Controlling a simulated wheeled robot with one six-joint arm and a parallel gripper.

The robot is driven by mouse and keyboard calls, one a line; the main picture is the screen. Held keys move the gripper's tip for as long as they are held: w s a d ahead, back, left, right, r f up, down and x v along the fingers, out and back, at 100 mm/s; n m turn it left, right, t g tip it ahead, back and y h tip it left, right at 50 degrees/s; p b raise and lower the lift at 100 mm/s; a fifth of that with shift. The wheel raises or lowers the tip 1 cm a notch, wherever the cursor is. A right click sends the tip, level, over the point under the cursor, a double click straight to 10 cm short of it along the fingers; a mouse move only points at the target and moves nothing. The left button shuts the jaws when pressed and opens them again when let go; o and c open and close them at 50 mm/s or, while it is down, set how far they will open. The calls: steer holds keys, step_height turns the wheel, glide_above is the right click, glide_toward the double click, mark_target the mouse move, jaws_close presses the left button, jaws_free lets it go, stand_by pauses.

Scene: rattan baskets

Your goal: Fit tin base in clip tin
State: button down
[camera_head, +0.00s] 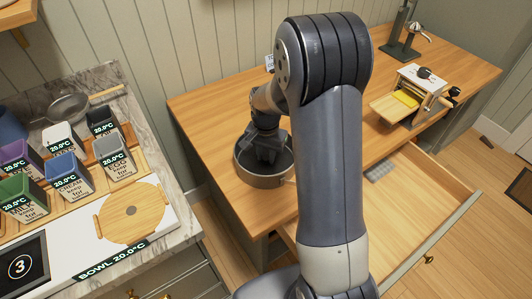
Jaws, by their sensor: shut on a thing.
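The clip tin (262,180) is a round dark grey tin with a raised wall. It sits upright near the left front corner of the wooden table, partly behind my arm. My gripper (267,156) points down inside its rim. The gripper is shut, apparently on the tin base, but the fingertips and the held piece are hard to make out in the dark interior. I cannot tell whether the base touches the tin's wall or floor. The right edge of the tin is close to my arm.
The wooden table (205,104) has bare surface left of the tin. An open, mostly empty drawer (425,195) juts out at right. A pasta machine (418,88) and a dark stand (401,48) stand farther back. A marble counter with several labelled containers and a round wooden board (131,211) lies left.

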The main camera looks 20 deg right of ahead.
steer(key=shift+f, duration=0.75)
steer(key=c, duration=1.1)
jaws_free()
steer(key=shift+r, duration=0.15)
step_height(320, 180, up, 9)
steer(key=p, duration=0.6)
step_height(320, 180, down, 8)
steer(key=b, duration=0.5)
steer(key=shift+r, duration=0.15)
